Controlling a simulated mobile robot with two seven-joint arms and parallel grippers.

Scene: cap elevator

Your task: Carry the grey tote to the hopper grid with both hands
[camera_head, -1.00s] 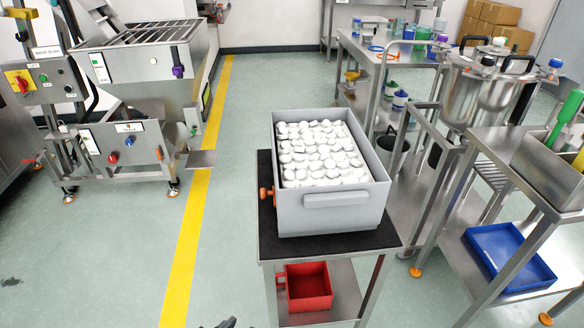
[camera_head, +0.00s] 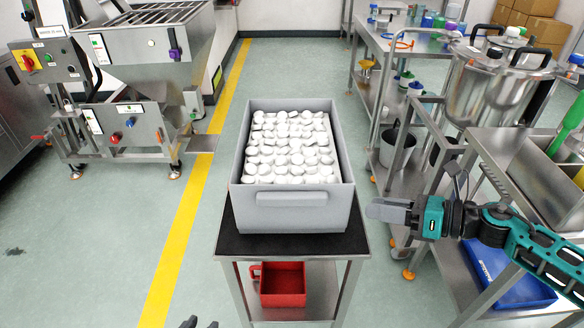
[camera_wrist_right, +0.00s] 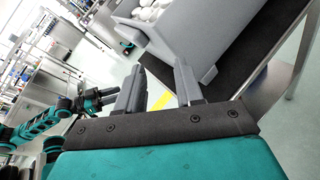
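The grey tote (camera_head: 305,219), full of white caps, sits on the black top of a small steel cart in the head view. Its near wall has a raised grip bar. The tote's grey wall also shows in the right wrist view (camera_wrist_right: 203,55). The hopper grid (camera_head: 160,14) of dark bars tops the steel hopper at upper left. My right gripper (camera_head: 372,211) is open and empty, its fingers pointing left at the tote's right side, apart from it. My left gripper (camera_head: 201,323) shows only two dark fingertips at the bottom edge, spaced apart, away from the tote.
The cart (camera_head: 228,238) has a red bin (camera_head: 282,284) on its lower shelf. Steel tables, a large pot (camera_head: 497,83) and a blue tray (camera_head: 500,270) crowd the right. Open floor with a yellow line (camera_head: 190,210) lies between cart and hopper.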

